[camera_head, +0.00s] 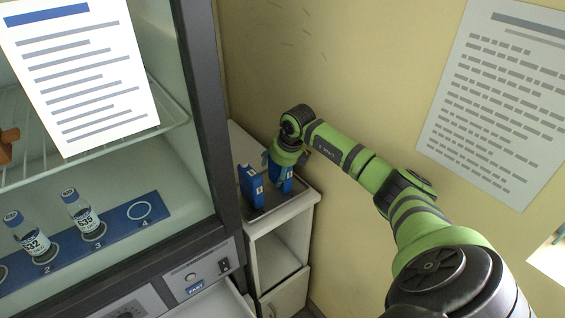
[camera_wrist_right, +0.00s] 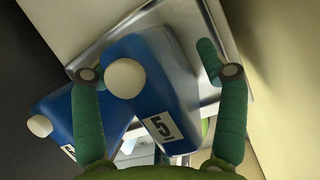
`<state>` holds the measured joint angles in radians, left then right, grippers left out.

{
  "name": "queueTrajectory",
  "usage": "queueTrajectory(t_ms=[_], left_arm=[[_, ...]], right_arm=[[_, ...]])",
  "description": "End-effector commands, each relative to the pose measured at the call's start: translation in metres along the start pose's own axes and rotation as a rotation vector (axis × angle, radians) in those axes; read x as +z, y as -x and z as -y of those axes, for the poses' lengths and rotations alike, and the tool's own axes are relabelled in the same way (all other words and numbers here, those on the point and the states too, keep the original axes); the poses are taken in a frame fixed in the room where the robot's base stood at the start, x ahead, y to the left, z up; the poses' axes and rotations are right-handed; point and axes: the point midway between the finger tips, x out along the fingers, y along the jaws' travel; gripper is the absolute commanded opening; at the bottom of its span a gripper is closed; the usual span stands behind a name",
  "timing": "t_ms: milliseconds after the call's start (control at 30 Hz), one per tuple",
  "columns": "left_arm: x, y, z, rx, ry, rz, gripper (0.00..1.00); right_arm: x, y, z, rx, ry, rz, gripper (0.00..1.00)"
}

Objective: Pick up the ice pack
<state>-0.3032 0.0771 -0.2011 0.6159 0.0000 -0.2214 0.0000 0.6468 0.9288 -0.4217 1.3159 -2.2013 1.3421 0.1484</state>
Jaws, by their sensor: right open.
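Two blue ice packs stand on a metal tray (camera_wrist_right: 205,22) on the small white cabinet. The front-left pack (camera_head: 250,187) stands clear of the fingers in the head view. The other pack (camera_head: 286,184), labelled 5, is partly hidden by my right gripper (camera_head: 274,168). In the right wrist view the pack labelled 5 (camera_wrist_right: 165,85), with a white cap, lies between the two open green fingers (camera_wrist_right: 150,72). I cannot tell whether they touch it. The other pack (camera_wrist_right: 60,112) is beside the left finger. My left gripper is not in view.
The incubator (camera_head: 200,110) stands close on the left, with vials (camera_head: 83,213) in a blue rack (camera_head: 150,225). The white cabinet (camera_head: 278,232) sits in the corner against the yellow wall. An open drawer (camera_head: 222,303) juts out below the incubator.

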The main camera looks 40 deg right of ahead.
Motion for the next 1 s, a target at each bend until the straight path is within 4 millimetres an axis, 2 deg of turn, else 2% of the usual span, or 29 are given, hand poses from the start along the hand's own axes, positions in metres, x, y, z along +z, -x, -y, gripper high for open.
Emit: queueTrajectory(t_ms=[133, 167, 200, 267, 333, 733, 867, 1000], left_arm=[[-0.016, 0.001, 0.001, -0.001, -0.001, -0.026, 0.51], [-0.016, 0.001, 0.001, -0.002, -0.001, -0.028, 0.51], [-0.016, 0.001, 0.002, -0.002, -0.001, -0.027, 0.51], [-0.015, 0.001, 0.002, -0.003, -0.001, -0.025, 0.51], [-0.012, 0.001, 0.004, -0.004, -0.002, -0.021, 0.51], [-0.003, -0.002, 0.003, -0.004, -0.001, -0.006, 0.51], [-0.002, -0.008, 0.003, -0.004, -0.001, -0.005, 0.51], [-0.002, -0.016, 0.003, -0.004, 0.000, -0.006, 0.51]], right_arm=[[0.001, 0.001, 0.000, 0.000, 0.000, 0.001, 0.74], [0.001, 0.001, 0.000, 0.000, 0.000, 0.001, 0.70], [0.001, 0.001, 0.000, 0.000, 0.000, 0.001, 0.54], [0.001, 0.001, 0.000, 0.000, 0.000, 0.001, 0.30], [0.001, 0.001, 0.000, 0.000, 0.000, 0.001, 0.02], [0.004, 0.006, 0.001, -0.001, 0.000, 0.004, 0.00], [0.012, 0.025, 0.001, -0.002, 0.000, 0.009, 0.00], [0.024, 0.053, 0.001, -0.001, 0.000, 0.010, 0.00]])
